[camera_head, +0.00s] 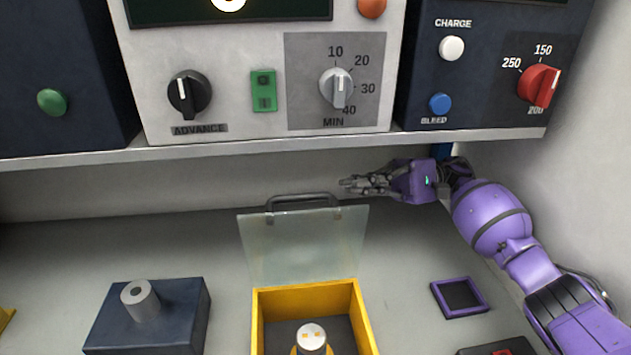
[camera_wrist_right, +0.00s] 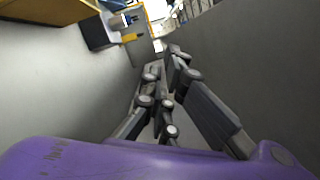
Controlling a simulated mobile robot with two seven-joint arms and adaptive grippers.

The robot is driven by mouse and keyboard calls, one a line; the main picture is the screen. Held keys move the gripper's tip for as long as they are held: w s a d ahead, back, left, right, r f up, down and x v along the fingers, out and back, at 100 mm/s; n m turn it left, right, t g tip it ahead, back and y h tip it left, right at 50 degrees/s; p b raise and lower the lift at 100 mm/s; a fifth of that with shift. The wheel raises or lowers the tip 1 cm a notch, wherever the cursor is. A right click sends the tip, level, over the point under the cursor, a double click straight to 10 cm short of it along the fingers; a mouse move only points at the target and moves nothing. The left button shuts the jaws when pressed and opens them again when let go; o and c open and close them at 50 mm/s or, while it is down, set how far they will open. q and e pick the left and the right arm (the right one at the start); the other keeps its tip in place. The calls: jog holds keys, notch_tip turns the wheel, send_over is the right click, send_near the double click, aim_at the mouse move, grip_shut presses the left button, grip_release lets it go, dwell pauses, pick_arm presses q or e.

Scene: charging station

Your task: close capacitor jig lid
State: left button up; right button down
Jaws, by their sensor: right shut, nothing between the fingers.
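The capacitor jig is a yellow open-topped box (camera_head: 262,307) at the bottom middle of the head view. Inside it a capacitor (camera_head: 311,338) with a pale round top stands upright. The jig's clear lid (camera_head: 300,245) is raised at the back of the box, with a dark handle (camera_head: 302,199) along its upper edge. My right gripper (camera_head: 345,184) is shut and empty. It is right of the handle, near the back wall, pointing left and apart from the lid. Its fingers also show in the right wrist view (camera_wrist_right: 160,75). My left gripper is not in view.
A shelf (camera_head: 300,146) with instrument panels and knobs runs above the bench. A dark block (camera_head: 180,320) with a grey cylinder (camera_head: 140,300) stands left of the jig. A purple-rimmed tray (camera_head: 482,310) lies to the right. The bench at back left is clear.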

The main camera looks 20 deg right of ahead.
aim_at(314, 195)
pick_arm(q)
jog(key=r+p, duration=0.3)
jog(key=p, duration=0.1)
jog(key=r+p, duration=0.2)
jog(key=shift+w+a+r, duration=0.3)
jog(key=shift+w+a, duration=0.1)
pick_arm(e)
jog(key=s+a+r, duration=0.1)
jog(key=a, duration=0.2)
jog(key=s+a+r, duration=0.1)
jog(key=a, duration=0.3)
jog(key=s+a+r, duration=0.1)
jog(key=a, duration=0.2)
jog(key=shift+s+a+r, duration=0.15)
jog(key=shift+a, duration=0.25)
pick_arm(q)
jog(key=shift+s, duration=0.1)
